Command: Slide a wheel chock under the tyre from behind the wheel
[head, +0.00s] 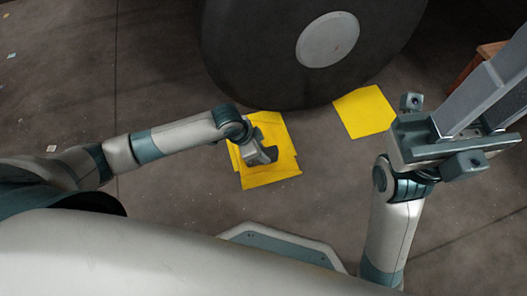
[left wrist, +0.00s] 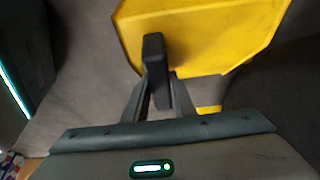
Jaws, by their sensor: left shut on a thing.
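The dark tyre (head: 280,65) with its pale round hub (head: 327,40) stands at the top of the head view. My left gripper (head: 264,153) is shut on a yellow wheel chock (head: 268,178) just below the tyre's lower left edge. I cannot tell whether the chock touches the tyre or the floor. A second yellow piece (head: 363,111) lies by the tyre's lower right edge. My right gripper (head: 490,85) points up at the right; its fingertips are cut off.
The grey-brown floor (head: 160,90) is mostly clear to the left, with a few small pale scraps. A brown wooden object (head: 478,66) shows partly behind my right gripper. Floor between the two yellow pieces is bare.

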